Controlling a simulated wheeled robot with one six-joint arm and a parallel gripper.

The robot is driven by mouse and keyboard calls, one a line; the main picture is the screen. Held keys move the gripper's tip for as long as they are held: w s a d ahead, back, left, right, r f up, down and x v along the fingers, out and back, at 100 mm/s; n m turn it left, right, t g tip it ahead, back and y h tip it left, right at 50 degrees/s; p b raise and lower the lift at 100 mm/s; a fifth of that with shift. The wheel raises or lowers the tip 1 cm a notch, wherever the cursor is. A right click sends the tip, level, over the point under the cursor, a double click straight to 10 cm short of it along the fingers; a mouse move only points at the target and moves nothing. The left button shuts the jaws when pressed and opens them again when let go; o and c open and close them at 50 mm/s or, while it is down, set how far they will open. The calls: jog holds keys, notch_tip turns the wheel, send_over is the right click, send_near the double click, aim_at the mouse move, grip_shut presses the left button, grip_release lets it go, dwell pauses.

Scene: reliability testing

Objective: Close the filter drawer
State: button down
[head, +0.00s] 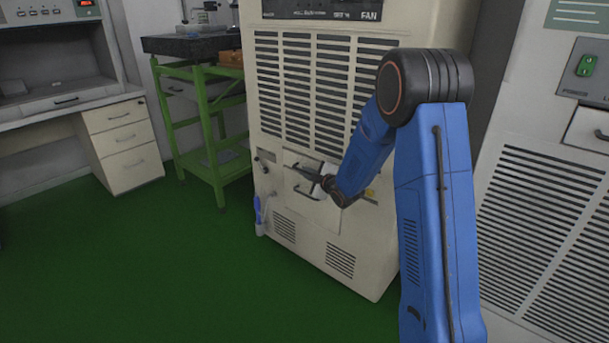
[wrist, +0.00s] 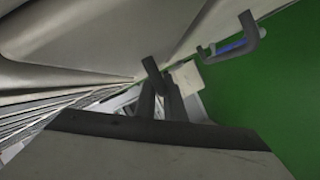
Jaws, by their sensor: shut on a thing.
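The filter drawer (head: 318,208) is in the lower front of the beige cabinet (head: 372,232), below the vent grilles. Its dark handle (head: 306,193) shows on the front, and a dark handle also shows in the wrist view (wrist: 236,50). My gripper (head: 312,174) is at the drawer's upper part, just above the handle. In the wrist view its dark fingers (wrist: 163,88) are close together, to the left of the handle. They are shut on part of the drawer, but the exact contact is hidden. My forearm covers the drawer's right side, and how far it stands out is hard to tell.
A green cart (head: 213,150) stands left of the cabinet, and a desk with drawers (head: 124,142) is farther left. A blue-and-white item (head: 259,214) hangs at the cabinet's left edge. Another vented cabinet (head: 540,225) is at the right. The green floor (head: 190,275) in front is clear.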

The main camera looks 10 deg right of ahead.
jog(key=c, duration=2.1)
grip_release()
jog(key=shift+w+d, duration=0.15)
jog(key=shift+d, duration=0.05)
jog(key=v, duration=1.7)
jog(key=shift+s+a, duration=0.1)
jog(key=shift+s, duration=0.2)
jog(key=shift+r, duration=0.1)
